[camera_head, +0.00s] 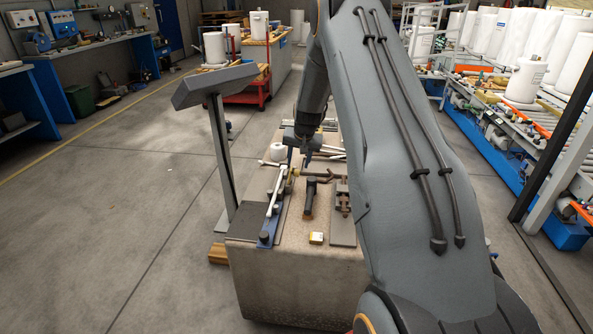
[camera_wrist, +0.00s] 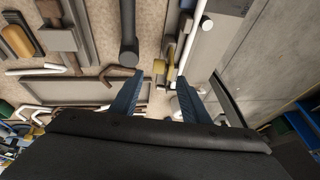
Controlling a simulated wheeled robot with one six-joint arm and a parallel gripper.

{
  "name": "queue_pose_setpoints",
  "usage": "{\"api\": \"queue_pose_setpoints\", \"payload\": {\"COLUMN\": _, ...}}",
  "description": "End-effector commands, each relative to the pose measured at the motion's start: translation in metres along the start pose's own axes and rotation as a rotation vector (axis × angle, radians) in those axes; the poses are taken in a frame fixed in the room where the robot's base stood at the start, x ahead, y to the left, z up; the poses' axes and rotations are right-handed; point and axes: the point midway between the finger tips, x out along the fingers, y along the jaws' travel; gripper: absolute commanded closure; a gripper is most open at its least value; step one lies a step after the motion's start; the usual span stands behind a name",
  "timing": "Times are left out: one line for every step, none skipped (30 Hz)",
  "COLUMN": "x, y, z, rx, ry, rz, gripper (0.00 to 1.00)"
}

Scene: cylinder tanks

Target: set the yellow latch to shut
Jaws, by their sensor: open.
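The yellow latch (camera_head: 293,172) is a small yellow piece beside a long white bar on the bench's left part. In the wrist view the yellow latch (camera_wrist: 163,69) lies just beyond the gap between my fingertips, next to the white bar (camera_wrist: 194,35). My gripper (camera_head: 300,154) hangs over the bench near the latch. In the wrist view its two blue fingers (camera_wrist: 160,79) are apart with nothing held between them. I cannot tell the latch's exact setting, or whether a finger touches it.
My arm hides the bench's right side. Open floor lies left.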

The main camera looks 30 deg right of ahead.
Motion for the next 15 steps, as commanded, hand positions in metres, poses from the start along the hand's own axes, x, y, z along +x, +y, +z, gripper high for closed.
{"api": "queue_pose_setpoints", "payload": {"x": 0.007, "y": 0.0, "z": 0.001, "rx": 0.0, "ry": -0.002, "rz": 0.0, "gripper": 0.58}}
{"api": "queue_pose_setpoints", "payload": {"x": 0.011, "y": 0.0, "z": 0.001, "rx": -0.001, "ry": -0.002, "rz": 0.0, "gripper": 0.58}}
{"api": "queue_pose_setpoints", "payload": {"x": 0.017, "y": 0.0, "z": 0.002, "rx": -0.001, "ry": -0.002, "rz": 0.0, "gripper": 0.58}}
{"api": "queue_pose_setpoints", "payload": {"x": 0.021, "y": 0.0, "z": 0.002, "rx": -0.001, "ry": -0.002, "rz": 0.0, "gripper": 0.58}}
{"api": "queue_pose_setpoints", "payload": {"x": 0.025, "y": 0.0, "z": 0.001, "rx": -0.001, "ry": -0.002, "rz": 0.0, "gripper": 0.58}}
{"api": "queue_pose_setpoints", "payload": {"x": 0.031, "y": 0.0, "z": 0.001, "rx": -0.001, "ry": -0.002, "rz": 0.0, "gripper": 0.58}}
{"api": "queue_pose_setpoints", "payload": {"x": 0.036, "y": 0.0, "z": 0.002, "rx": -0.001, "ry": -0.002, "rz": 0.0, "gripper": 0.58}}
{"api": "queue_pose_setpoints", "payload": {"x": 0.039, "y": 0.0, "z": 0.001, "rx": -0.001, "ry": -0.001, "rz": 0.0, "gripper": 0.58}}
{"api": "queue_pose_setpoints", "payload": {"x": 0.044, "y": 0.0, "z": 0.002, "rx": -0.001, "ry": -0.001, "rz": 0.0, "gripper": 0.58}}
{"api": "queue_pose_setpoints", "payload": {"x": 0.048, "y": 0.0, "z": 0.001, "rx": -0.001, "ry": -0.001, "rz": 0.0, "gripper": 0.58}}
{"api": "queue_pose_setpoints", "payload": {"x": 0.051, "y": -0.001, "z": 0.001, "rx": -0.002, "ry": 0.0, "rz": 0.0, "gripper": 0.58}}
{"api": "queue_pose_setpoints", "payload": {"x": 0.054, "y": -0.001, "z": 0.001, "rx": -0.002, "ry": -0.001, "rz": 0.0, "gripper": 0.58}}
{"api": "queue_pose_setpoints", "payload": {"x": 0.057, "y": -0.001, "z": 0.001, "rx": -0.002, "ry": -0.001, "rz": 0.0, "gripper": 0.58}}
{"api": "queue_pose_setpoints", "payload": {"x": 0.059, "y": -0.001, "z": 0.001, "rx": -0.002, "ry": -0.001, "rz": 0.0, "gripper": 0.58}}
{"api": "queue_pose_setpoints", "payload": {"x": 0.061, "y": -0.001, "z": 0.001, "rx": -0.002, "ry": 0.0, "rz": -0.001, "gripper": 0.58}}
